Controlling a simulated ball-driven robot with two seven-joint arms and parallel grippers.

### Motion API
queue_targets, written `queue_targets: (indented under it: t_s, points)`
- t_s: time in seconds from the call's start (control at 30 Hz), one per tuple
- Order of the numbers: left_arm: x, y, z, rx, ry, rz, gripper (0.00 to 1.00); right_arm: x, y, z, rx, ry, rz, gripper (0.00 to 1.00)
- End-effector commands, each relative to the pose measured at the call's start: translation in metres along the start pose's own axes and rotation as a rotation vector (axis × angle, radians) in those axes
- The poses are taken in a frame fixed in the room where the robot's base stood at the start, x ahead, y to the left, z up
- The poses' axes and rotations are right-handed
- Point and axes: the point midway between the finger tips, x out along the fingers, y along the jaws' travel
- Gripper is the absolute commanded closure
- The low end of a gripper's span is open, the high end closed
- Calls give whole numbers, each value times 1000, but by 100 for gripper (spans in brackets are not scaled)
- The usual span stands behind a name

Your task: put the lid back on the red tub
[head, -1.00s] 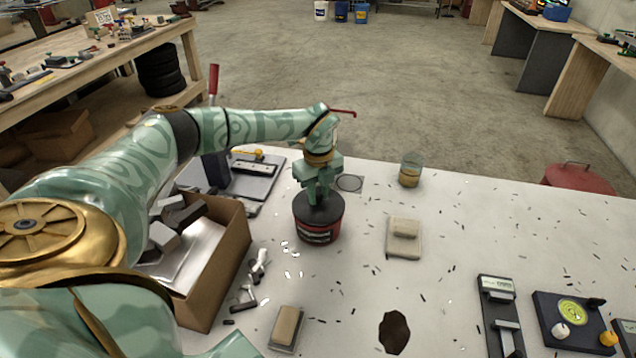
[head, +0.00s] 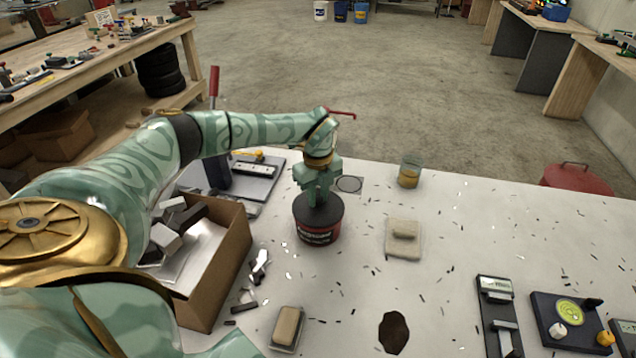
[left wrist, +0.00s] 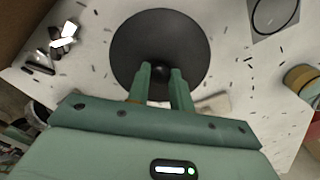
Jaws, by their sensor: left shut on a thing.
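The red tub (head: 318,235) stands upright on the white table, with a dark label band on its side. The dark round lid (head: 333,212) lies over the tub's mouth and looks about level; I cannot tell whether it is pressed fully down. My left gripper (head: 318,199) points down at the lid's centre and is shut on its knob. In the left wrist view the lid (left wrist: 185,35) is a black disc, and the fingers (left wrist: 162,72) close on the small round knob at its middle. The lid hides the tub there. My right gripper is not in view.
An open cardboard box (head: 222,275) of metal offcuts stands left of the tub. A glass jar (head: 410,172) with amber contents is at the back, and a folded cloth (head: 403,243) lies right of the tub. Metal scraps litter the table near the box.

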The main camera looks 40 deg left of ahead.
Motion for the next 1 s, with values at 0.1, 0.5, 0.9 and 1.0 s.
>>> queue_targets:
  t_s: [0.1, 0.5, 0.9, 1.0]
  points:
    - [0, 0, 0, 0, 0, 0, 100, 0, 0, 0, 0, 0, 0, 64]
    - [0, 0, 0, 1, 0, -1, 100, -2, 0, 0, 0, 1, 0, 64]
    - [1, -1, 0, 1, 0, -1, 100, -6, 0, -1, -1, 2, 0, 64]
    - [1, -1, 0, 1, 0, -1, 100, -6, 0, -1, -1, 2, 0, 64]
